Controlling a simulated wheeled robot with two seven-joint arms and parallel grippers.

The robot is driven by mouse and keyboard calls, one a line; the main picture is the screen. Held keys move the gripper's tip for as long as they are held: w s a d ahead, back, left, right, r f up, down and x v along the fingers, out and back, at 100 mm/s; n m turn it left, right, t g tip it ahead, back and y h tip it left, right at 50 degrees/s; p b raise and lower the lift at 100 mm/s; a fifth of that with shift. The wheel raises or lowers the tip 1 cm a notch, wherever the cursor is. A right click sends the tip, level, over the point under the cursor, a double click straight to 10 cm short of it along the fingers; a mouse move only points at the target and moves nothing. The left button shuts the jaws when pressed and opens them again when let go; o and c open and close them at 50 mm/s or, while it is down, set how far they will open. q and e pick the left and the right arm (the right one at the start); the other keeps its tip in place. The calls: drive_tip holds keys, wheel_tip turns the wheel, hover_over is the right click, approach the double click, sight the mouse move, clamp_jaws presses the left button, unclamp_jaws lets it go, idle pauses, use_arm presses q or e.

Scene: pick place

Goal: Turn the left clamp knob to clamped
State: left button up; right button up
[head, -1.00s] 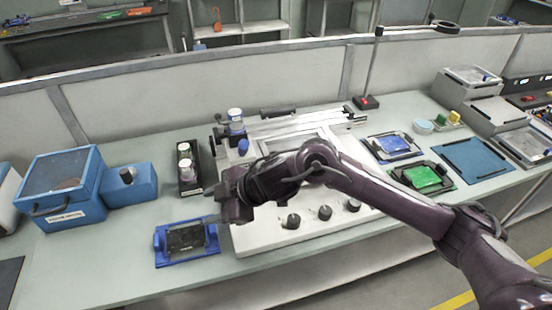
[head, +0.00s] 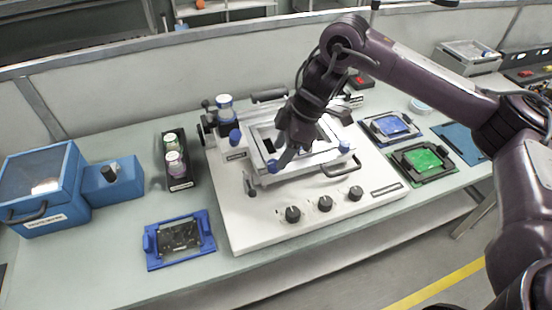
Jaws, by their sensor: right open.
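A white stencil-printer-like machine (head: 262,228) stands on the bench with a raised metal frame. A blue knob (head: 272,166) sits at the frame's front left corner; I take it as the left clamp knob. Another blue knob (head: 344,147) sits at the front right. My right gripper (head: 284,153) is open, pointing down over the frame, with its fingertips close beside the left knob. I cannot tell whether they touch it. The gripper hides part of the frame's opening. My left gripper is out of view.
Several black knobs, one of them here (head: 292,214), line the machine's front. A handle (head: 342,170) juts from the frame. A blue holder with a dark board (head: 180,238) lies front left. A black rack of jars (head: 176,162) and a blue box (head: 45,190) stand left. Boards lie right.

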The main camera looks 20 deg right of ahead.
sight(274, 163)
drive_tip(key=shift+x, duration=1.85)
drive_tip(key=shift+w, duration=0.1)
drive_tip(key=shift+p, duration=0.3)
drive_tip(key=c, duration=1)
